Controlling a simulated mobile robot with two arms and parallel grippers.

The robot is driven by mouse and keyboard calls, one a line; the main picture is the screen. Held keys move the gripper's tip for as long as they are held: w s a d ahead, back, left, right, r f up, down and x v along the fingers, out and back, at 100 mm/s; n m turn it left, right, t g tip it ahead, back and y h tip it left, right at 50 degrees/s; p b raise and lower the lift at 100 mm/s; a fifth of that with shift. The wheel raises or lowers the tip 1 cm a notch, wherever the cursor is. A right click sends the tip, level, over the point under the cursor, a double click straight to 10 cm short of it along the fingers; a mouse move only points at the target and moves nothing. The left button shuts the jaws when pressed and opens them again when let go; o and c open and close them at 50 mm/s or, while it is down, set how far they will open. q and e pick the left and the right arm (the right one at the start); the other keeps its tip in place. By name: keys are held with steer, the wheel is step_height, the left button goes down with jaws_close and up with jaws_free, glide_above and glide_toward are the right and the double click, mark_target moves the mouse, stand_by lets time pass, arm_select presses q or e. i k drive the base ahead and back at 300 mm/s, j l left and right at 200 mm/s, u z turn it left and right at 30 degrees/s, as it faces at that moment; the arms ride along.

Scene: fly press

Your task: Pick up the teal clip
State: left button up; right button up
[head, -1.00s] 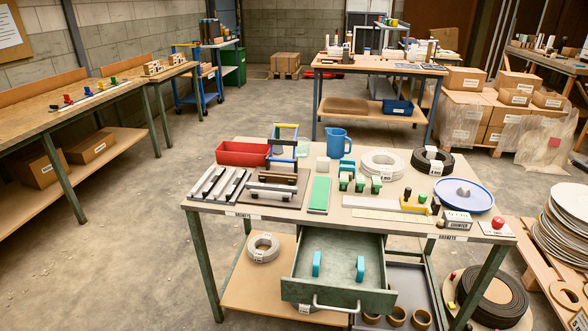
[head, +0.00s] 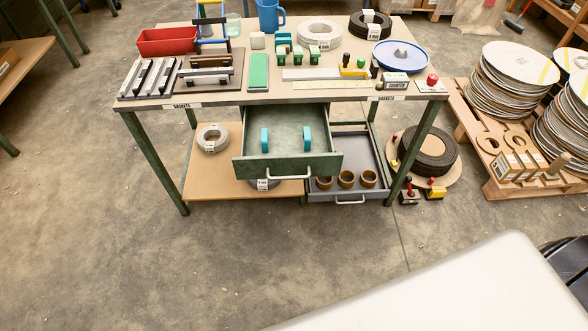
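Two teal clips stand upright in the open green drawer (head: 287,168) under the table top. One teal clip (head: 265,140) is on the left and the other teal clip (head: 307,139) is on the right, with bare drawer floor between them. Another teal piece (head: 283,38) sits on the table top, partly hidden behind green-and-white blocks (head: 297,57); I cannot tell whether it is a clip. Neither of my grippers is in the head view.
The table top holds a red bin (head: 168,41), a blue jug (head: 270,15), a green slab (head: 259,72) and a blue dish (head: 401,55). A lower grey drawer (head: 345,151) holds brown rings. A pallet (head: 500,172) stands right.

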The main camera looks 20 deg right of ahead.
mark_target(265, 137)
steer(key=k+l, duration=0.35)
steer(key=k, duration=0.15)
steer(key=k+l, duration=0.4)
steer(key=k+z, duration=0.05)
